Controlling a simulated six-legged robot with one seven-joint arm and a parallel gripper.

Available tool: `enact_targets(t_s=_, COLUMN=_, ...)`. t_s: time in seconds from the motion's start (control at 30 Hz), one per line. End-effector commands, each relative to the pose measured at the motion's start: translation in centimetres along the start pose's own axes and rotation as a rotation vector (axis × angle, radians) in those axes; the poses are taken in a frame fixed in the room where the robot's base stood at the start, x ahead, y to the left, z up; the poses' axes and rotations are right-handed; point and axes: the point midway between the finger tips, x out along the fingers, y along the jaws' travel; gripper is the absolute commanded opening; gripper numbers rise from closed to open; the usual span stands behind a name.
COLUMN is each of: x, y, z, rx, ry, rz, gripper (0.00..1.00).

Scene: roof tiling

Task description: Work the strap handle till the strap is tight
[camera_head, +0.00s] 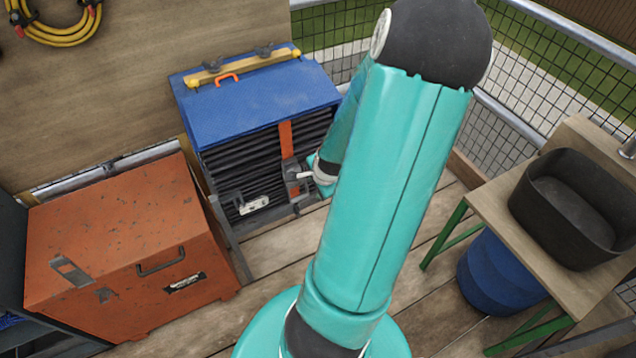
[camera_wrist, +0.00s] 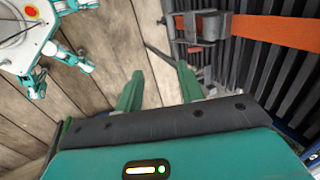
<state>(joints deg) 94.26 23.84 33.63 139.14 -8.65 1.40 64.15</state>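The orange strap (camera_head: 286,138) runs down the front of a stack of dark tiles under a blue cover. In the wrist view the strap (camera_wrist: 275,31) leads into a dark metal ratchet buckle (camera_wrist: 200,27). The buckle also shows in the head view (camera_head: 291,172), partly hidden by my gripper. A thin dark bar (camera_wrist: 158,51) lies just beyond the fingertips; I cannot tell whether it is the strap handle. My gripper (camera_wrist: 158,72) has its two green fingers apart with only floor seen between them. In the head view my gripper (camera_head: 308,176) is close beside the buckle.
The blue cover (camera_head: 255,103) carries a wooden bar (camera_head: 240,68) and an orange handle. An orange chest (camera_head: 120,240) stands at left. A bench (camera_head: 500,205) with a black basin (camera_head: 570,205) and a blue barrel (camera_head: 495,275) stand at right. Plank floor lies between.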

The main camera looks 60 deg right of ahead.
Motion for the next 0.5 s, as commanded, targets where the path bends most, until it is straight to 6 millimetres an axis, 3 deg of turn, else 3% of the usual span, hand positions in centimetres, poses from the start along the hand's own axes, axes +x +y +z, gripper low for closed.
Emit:
enact_targets(t_s=0.2, x=-1.4, y=0.1, z=0.0, rx=0.001, ry=0.001, rz=0.001, gripper=0.38)
enact_targets(t_s=0.5, x=-1.6, y=0.1, z=0.0, rx=0.000, ry=0.000, rz=0.002, gripper=0.38)
